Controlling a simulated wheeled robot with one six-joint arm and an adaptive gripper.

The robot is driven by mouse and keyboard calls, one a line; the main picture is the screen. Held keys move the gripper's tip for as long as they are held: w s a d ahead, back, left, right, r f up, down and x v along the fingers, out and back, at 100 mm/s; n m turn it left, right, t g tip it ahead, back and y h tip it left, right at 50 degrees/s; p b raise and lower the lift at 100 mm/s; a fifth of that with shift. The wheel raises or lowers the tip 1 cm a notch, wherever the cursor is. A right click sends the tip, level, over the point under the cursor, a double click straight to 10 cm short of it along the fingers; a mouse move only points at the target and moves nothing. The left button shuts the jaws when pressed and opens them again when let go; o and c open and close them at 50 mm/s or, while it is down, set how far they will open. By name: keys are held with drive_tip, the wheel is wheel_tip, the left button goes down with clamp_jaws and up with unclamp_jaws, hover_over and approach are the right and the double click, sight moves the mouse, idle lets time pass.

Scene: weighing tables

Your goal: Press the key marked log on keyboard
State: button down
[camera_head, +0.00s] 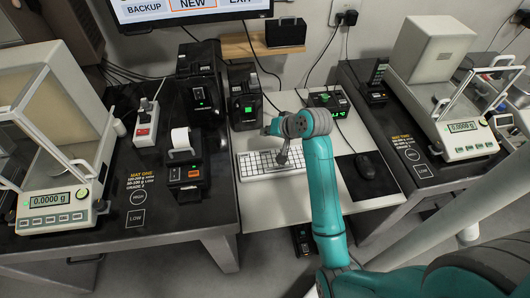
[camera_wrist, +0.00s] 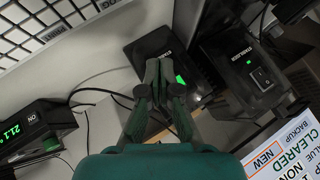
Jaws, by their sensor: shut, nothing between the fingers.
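A white keyboard (camera_head: 250,167) lies on the light middle table in the head view. Its white keys also fill the upper left of the wrist view (camera_wrist: 45,28).
A mouse (camera_head: 365,166) lies right of the keyboard. A small box with a green display (camera_head: 328,101) and a black power unit (camera_head: 244,106) stand behind it. A label printer (camera_head: 186,172) stands left. Balances (camera_head: 62,200) are on both side tables. A monitor (camera_head: 185,10) is at the back.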

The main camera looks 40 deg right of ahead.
sight(267, 153)
drive_tip(key=shift+f, duration=3.8)
drive_tip(key=shift+f, duration=0.25)
drive_tip(key=shift+f, duration=0.2)
drive_tip(key=shift+f, duration=0.35)
drive_tip(key=shift+r, duration=0.8)
drive_tip(key=shift+r, duration=2.5)
